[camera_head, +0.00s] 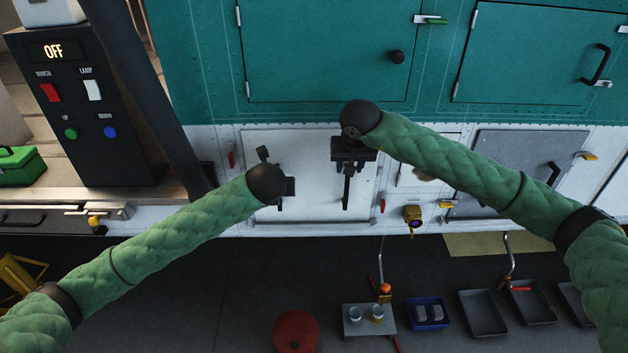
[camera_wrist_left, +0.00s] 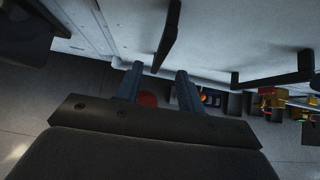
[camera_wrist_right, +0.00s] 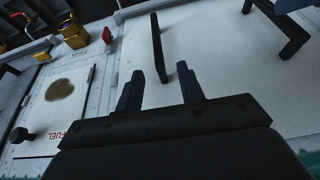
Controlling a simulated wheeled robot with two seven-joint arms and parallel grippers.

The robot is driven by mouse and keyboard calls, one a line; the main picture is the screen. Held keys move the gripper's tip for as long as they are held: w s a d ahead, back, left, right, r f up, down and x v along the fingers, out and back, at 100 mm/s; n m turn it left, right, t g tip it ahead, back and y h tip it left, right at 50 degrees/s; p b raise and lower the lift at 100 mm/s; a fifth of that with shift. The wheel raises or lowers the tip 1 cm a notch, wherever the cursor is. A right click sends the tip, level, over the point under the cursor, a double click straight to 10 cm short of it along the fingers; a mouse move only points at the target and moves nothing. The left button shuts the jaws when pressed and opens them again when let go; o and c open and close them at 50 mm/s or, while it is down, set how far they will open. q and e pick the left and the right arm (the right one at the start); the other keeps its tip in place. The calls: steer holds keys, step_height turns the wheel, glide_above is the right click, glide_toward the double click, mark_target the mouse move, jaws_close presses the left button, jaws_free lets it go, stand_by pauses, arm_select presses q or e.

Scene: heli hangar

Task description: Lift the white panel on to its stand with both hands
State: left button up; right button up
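The white panel (camera_head: 315,205) is set in the lower white part of the teal wall and carries two black upright bar handles. It also fills much of the right wrist view (camera_wrist_right: 225,55). My left gripper (camera_head: 288,187) is at the left handle; in the left wrist view its fingers (camera_wrist_left: 158,86) are apart, with the handle (camera_wrist_left: 169,35) just beyond them. My right gripper (camera_head: 352,150) is at the right handle (camera_head: 347,190); its fingers (camera_wrist_right: 160,88) are apart, with that handle (camera_wrist_right: 158,45) ahead between them. I cannot pick out the stand.
On the floor lie a red round object (camera_head: 295,332), a grey tray with cups (camera_head: 352,325), a blue bin (camera_head: 428,322) and dark trays (camera_head: 482,312).

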mark_target(348, 178)
arm_select(q)
steer(key=shift+r, duration=0.15)
arm_select(e)
steer(key=shift+r, duration=0.15)
